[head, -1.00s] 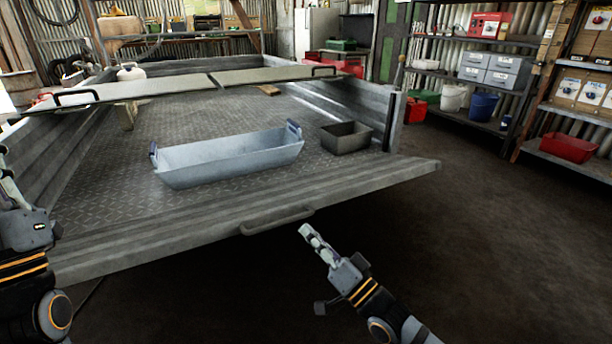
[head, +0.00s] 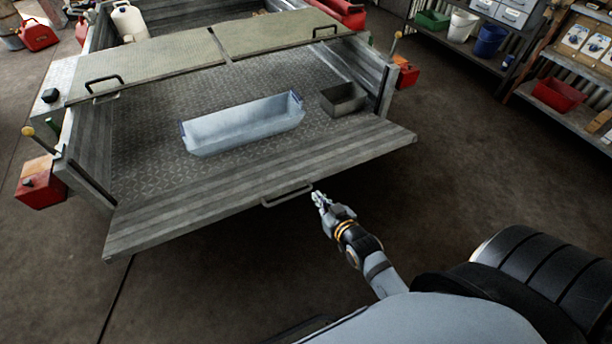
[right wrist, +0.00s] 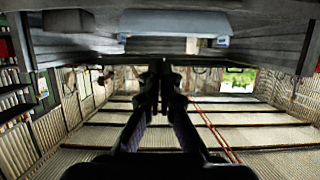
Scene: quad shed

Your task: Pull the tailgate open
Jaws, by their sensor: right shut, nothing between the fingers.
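The grey ribbed tailgate (head: 250,200) hangs folded down at the near end of the trailer bed, sloping outward and roughly level with the floor of the bed. Its bar handle (head: 286,194) sits at the middle of the outer edge. My right gripper (head: 318,198) is shut and empty, just right of the handle's right end and apart from it as far as I can see. In the right wrist view the shut fingers (right wrist: 161,72) point toward the tailgate, which spans the top. My left gripper is out of view.
A pale blue trough (head: 243,124) and a small grey bin (head: 343,98) rest on the bed. Two lids with handles (head: 150,72) cover its far part. Shelves (head: 560,110) stand at right. The floor below the tailgate is clear.

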